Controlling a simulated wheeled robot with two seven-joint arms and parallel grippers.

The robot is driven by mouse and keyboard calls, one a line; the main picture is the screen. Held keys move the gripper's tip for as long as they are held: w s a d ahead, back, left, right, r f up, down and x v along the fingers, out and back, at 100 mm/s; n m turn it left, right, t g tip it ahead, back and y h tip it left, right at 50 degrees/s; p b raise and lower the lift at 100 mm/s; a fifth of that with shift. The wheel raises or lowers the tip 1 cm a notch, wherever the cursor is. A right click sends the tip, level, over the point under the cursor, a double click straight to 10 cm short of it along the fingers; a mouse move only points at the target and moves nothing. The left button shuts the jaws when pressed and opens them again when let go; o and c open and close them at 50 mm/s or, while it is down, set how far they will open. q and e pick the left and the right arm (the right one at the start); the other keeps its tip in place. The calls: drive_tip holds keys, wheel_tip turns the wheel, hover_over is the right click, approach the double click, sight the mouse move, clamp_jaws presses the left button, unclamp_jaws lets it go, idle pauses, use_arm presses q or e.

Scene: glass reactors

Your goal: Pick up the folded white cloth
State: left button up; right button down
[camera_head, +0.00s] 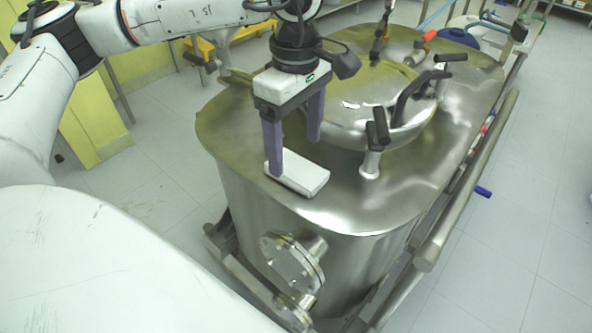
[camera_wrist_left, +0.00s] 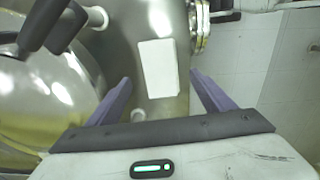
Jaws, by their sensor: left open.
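The folded white cloth (camera_head: 301,174) lies flat on the steel top of the reactor, near its front left edge. It is a small white rectangle, and it also shows in the left wrist view (camera_wrist_left: 158,67). My left gripper (camera_head: 294,160) points down over the cloth with its purple fingers apart. In the head view one finger overlaps the cloth's left end, and I cannot tell whether it touches. In the left wrist view the cloth lies ahead of the open fingers (camera_wrist_left: 160,98), with nothing between them. My right gripper is not in view.
The domed lid (camera_head: 365,112) with black-handled clamps stands just behind and right of the cloth. A steel rail (camera_head: 470,180) runs along the reactor's right side. A flanged port (camera_head: 292,262) juts from the front. Bare steel top lies right of the cloth.

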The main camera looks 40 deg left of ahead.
sight(295, 167)
use_arm(q)
drive_tip(key=shift+f, duration=2.4)
drive_tip(key=c, duration=1.1)
wheel_tip(295, 167, up, 10)
drive_tip(key=shift+r, duration=0.1)
